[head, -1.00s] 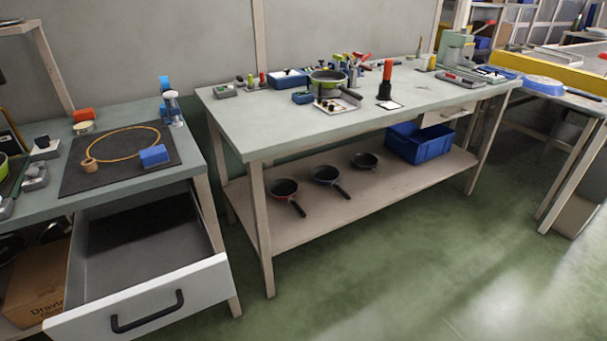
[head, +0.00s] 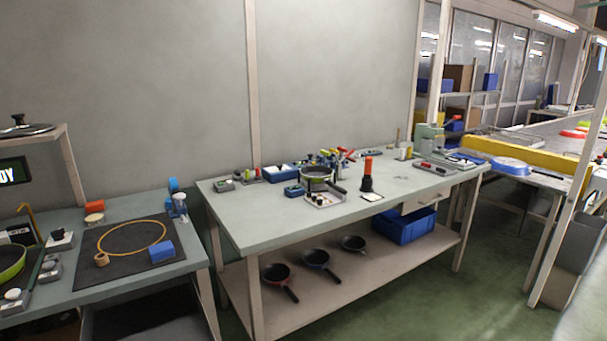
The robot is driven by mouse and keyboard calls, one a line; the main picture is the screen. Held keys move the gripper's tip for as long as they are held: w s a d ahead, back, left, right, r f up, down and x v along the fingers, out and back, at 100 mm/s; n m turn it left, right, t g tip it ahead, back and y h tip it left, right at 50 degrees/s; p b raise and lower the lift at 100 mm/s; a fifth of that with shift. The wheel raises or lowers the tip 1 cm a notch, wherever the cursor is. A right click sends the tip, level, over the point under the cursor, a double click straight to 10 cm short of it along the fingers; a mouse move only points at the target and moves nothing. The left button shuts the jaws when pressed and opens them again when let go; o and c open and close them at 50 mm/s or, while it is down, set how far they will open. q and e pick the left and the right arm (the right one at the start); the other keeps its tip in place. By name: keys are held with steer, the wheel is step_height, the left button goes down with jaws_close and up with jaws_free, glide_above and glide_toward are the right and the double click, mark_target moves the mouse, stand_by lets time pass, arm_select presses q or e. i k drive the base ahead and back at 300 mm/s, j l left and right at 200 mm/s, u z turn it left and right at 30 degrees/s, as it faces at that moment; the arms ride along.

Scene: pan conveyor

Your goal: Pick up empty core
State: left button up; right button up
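A small tan ring-shaped core (head: 101,259) sits on the dark mat (head: 130,268) on the left workbench. It is near the left end of a large thin orange-brown loop (head: 139,223) that lies on the same mat. A blue block (head: 161,252) is on the mat to the right of the core. Whether anything is wound on the core is too small to tell. Neither of my grippers is in view.
An open drawer (head: 140,312) is partly visible under the left bench. A second workbench (head: 270,228) to the right holds a pan and tools, with several pans and a blue bin (head: 400,227) on its shelf. Green floor (head: 480,290) is clear in front.

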mark_target(102, 260)
steer(key=k+u, duration=0.1)
steer(key=u, duration=0.95)
